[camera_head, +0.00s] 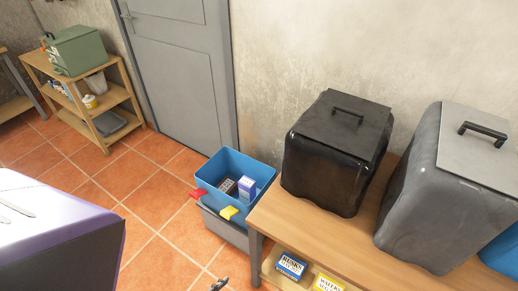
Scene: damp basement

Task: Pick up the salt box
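No box in view can be read for certain as the salt box. A small white and blue-violet box (247,187) stands in a blue open bin (206,177), beside a dark item (228,187); its label is too small to read. A blue and white box (291,266) and a yellow box (327,284) are on the lower shelf of the wooden table, and their lettering does not clearly say salt. Neither gripper can be made out. A small dark piece (220,285) shows at the bottom edge; I cannot tell what it is.
The wooden table (300,222) carries a black lidded container (333,152) and a grey one (440,200). A grey bin with red and yellow handles is under the blue bin. A shelf unit (112,97) with a green box stands at the back left. Tiled floor (150,200) is open between.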

